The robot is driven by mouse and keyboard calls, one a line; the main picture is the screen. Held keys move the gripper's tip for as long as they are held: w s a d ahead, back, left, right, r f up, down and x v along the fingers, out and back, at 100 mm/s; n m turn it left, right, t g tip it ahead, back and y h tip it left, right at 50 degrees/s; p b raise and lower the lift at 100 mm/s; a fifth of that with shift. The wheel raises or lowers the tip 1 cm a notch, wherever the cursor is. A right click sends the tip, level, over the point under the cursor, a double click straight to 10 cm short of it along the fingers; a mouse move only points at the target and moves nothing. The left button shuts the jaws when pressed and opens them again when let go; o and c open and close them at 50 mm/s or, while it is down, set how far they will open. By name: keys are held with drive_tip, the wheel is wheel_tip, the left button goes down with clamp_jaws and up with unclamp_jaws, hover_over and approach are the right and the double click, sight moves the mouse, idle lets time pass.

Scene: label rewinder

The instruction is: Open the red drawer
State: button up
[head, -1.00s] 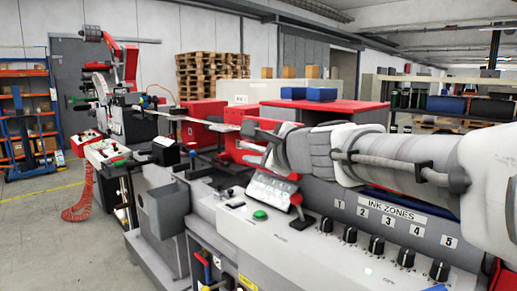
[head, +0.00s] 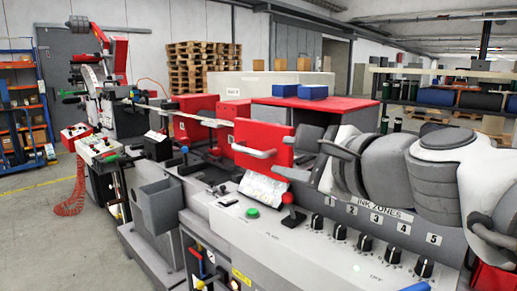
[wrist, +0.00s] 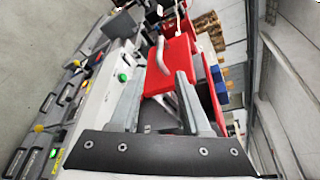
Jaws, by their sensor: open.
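The red drawer (head: 262,143) has a flat red front with a grey bar handle (head: 254,152) and shows mid-picture in the head view, above the machine's console. In the wrist view the red front (wrist: 170,66) appears turned on its side, with its pale handle (wrist: 163,58) near the upper middle. My gripper (wrist: 160,78) is open, with its grey fingers pointing toward the red front and nothing between them. In the head view my arm comes in from the right, and its end is close to the right of the red front. The fingers do not appear to touch the handle.
A tilted screen (head: 263,189), a green button (head: 252,212) and a red-knobbed lever (head: 291,212) sit just below the red front. Several black knobs (head: 364,242) line the console. Blue boxes (head: 313,92) stand on the red-topped cabinet behind.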

drive_tip(key=shift+v, duration=1.2)
drive_tip(key=shift+f, duration=0.1)
drive_tip(key=s+d+f+n+g+h+p, duration=0.2)
drive_tip(key=s+d+f+n+g+h, duration=0.1)
drive_tip(key=f+n, duration=0.5)
drive_tip(key=s+d+f+n+g+h+p, duration=0.3)
drive_tip(key=s+f+n, duration=0.5)
drive_tip(key=n, duration=0.3)
drive_tip(key=shift+d+f+g+h+p, duration=0.3)
drive_tip(key=shift+g+h, duration=0.2)
drive_tip(key=shift+g, duration=0.6)
drive_tip(key=shift+d+r, duration=0.1)
drive_tip(key=shift+r, duration=0.1)
